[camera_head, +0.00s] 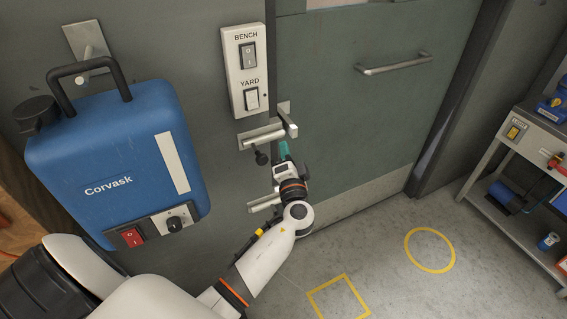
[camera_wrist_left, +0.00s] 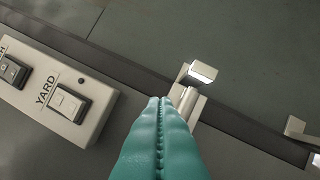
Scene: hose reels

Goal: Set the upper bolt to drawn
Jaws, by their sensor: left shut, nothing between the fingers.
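The upper bolt (camera_head: 266,134) is a pale metal bar with a dark knob (camera_head: 262,158) hanging below it, mounted under the switch plate. Its right end reaches the bracket at the edge of the green door (camera_head: 390,90). In the left wrist view the bolt (camera_wrist_left: 187,98) shows partly, behind the fingertips. My left gripper (camera_head: 284,148) has teal fingers held together and empty, just below the bolt's right end. Its fingers (camera_wrist_left: 160,103) also fill the lower middle of the left wrist view. I cannot tell whether they touch the bolt. My right gripper is out of view.
A lower bolt (camera_head: 262,204) sits beneath, partly hidden by my left arm. The BENCH and YARD switch plate (camera_head: 246,68) is above. A blue Corvask box (camera_head: 110,160) hangs on the left. A shelf unit (camera_head: 505,160) stands right; the floor between is clear.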

